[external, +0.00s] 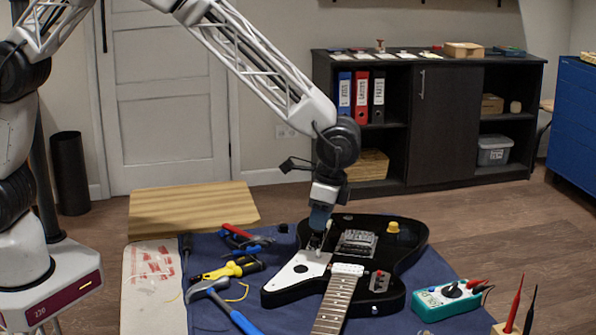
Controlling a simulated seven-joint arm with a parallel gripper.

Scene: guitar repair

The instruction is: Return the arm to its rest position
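My arm reaches in from the upper left and bends down over the workbench. My gripper (316,240) points down at the black electric guitar (400,240), just above or at the upper edge of its white pickguard (290,272). The fingertips are small here, and I cannot tell whether they are open, shut or touching the guitar. A small pale part shows right at the fingertips; I cannot tell whether it is held. The guitar lies face up on a blue cloth (205,250), its neck (335,303) toward the front.
Pliers, a yellow-handled tool (228,269) and a hammer (235,310) lie left of the guitar. A teal meter (447,298) and red and black probes (515,303) stand to the right. A wooden board (190,207) lies behind. A black cabinet (440,125) stands at the back.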

